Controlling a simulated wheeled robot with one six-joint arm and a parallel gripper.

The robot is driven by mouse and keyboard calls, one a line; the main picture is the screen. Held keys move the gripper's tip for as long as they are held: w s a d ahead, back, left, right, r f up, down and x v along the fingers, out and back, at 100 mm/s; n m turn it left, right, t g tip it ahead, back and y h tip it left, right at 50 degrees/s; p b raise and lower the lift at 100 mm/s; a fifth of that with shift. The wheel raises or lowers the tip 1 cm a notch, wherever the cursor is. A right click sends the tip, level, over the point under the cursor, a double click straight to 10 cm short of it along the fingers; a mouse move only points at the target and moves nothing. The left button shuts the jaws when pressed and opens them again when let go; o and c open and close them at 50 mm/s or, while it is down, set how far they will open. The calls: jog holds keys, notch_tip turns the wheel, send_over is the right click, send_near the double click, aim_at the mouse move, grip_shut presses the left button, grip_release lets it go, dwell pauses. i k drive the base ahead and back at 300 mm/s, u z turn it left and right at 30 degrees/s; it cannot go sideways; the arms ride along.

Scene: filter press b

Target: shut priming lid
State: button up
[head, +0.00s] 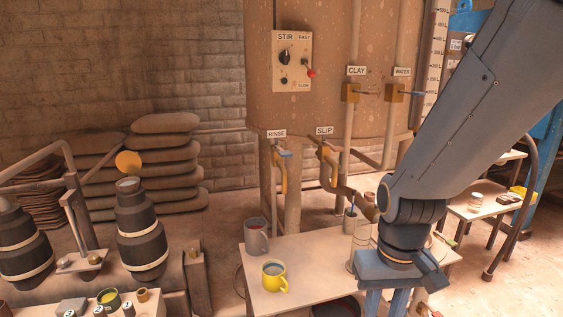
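The priming lid appears to be the round orange-yellow disc (129,163) at the left. It stands raised and tilted above the grey mouth of a black ribbed pump (141,232), and the mouth shows uncovered below it. My gripper (385,302) is far to the right of the lid, pointing down over the right part of the small table. Its blue-grey fingers show a gap between them, with nothing visible held. The fingertips run to the bottom edge of the picture, so their ends are hidden.
The table (322,272) holds a grey mug (256,238), a yellow cup (273,277) and a clear jar (361,245). Pipes and valves labelled RINSE and SLIP (326,152) hang behind it. A low bench (148,304) with small pots stands at front left. Stacked sacks (165,160) lie behind the pump.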

aim_at(129, 162)
jog(key=u, duration=1.35)
jog(key=k, duration=0.55)
jog(key=u, duration=0.55)
jog(key=i, duration=0.45)
jog(key=u, duration=0.55)
jog(key=i, duration=1.5)
jog(key=z, duration=0.95)
jog(key=i, duration=0.6)
jog(key=z, duration=0.6)
